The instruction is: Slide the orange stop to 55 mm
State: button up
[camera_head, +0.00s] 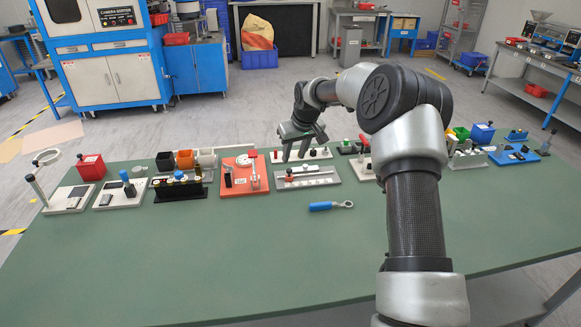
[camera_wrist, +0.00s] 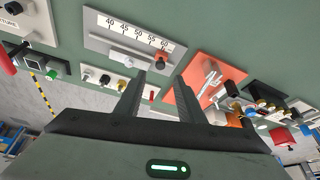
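The orange stop (camera_wrist: 161,58) sits on a grey slide plate (camera_wrist: 93,42) beside a white scale marked 40 to 60 (camera_wrist: 137,32). In the wrist view it is at the 60 end of the scale, close to the 60 mark. In the head view the stop (camera_head: 289,173) shows small at the left of the plate (camera_head: 330,178). My gripper (camera_wrist: 159,76) is open and empty, with its fingers apart; the stop shows between and just beyond the fingertips. In the head view my gripper (camera_head: 295,156) is above and behind the plate.
An orange plate with a white lever (camera_wrist: 212,78) is next to the slide plate. A white base with knobs (camera_wrist: 104,78) lies behind it. A blue-handled tool (camera_head: 322,206) lies in front on the green table. The table's front area (camera_head: 200,265) is clear.

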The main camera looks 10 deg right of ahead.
aim_at(289, 169)
jog(key=x, duration=0.7)
jog(key=shift+f, duration=0.1)
grip_shut()
